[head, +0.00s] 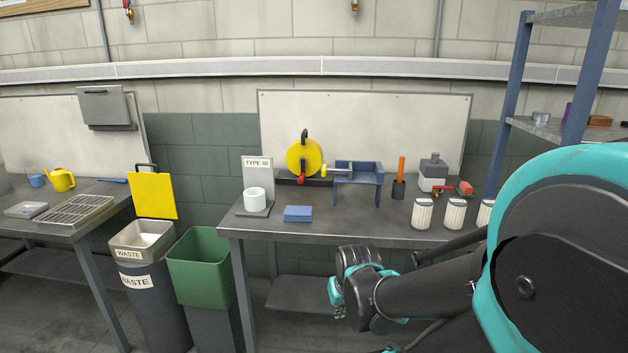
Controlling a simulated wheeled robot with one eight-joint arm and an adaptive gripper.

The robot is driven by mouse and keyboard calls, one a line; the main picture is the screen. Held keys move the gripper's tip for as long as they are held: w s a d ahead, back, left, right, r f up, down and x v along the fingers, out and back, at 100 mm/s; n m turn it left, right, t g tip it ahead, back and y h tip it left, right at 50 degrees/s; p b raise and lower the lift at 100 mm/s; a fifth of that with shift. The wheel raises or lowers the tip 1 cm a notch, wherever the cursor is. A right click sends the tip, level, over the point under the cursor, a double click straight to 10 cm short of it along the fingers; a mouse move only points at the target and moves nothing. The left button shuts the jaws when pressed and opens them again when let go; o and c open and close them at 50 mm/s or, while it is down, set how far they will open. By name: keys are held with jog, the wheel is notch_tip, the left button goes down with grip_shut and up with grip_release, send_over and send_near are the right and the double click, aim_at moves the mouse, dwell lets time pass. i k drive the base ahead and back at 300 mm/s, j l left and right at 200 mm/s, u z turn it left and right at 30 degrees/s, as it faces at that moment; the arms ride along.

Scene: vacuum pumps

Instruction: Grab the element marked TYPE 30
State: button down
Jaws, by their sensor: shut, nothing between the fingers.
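A white ring-shaped element (255,198) stands upright on a small grey stand (254,210) at the left front of the middle workbench. A label plate (257,163) rises behind it and reads TYPE with a small, blurred number. My gripper (338,300) is low in front of the bench, below the tabletop and right of the white element, well apart from it. It is shut and empty; its fingers are small and partly hidden by my arm.
Blue pads (298,213) lie right of the stand. A yellow pump part (304,157) and a blue bracket (358,180) stand behind. White ribbed cylinders (454,213) line the right front. A green bin (200,265) and a waste bin (143,240) stand left of the bench (340,229).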

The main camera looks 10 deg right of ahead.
aim_at(423, 208)
jog(key=z, duration=0.95)
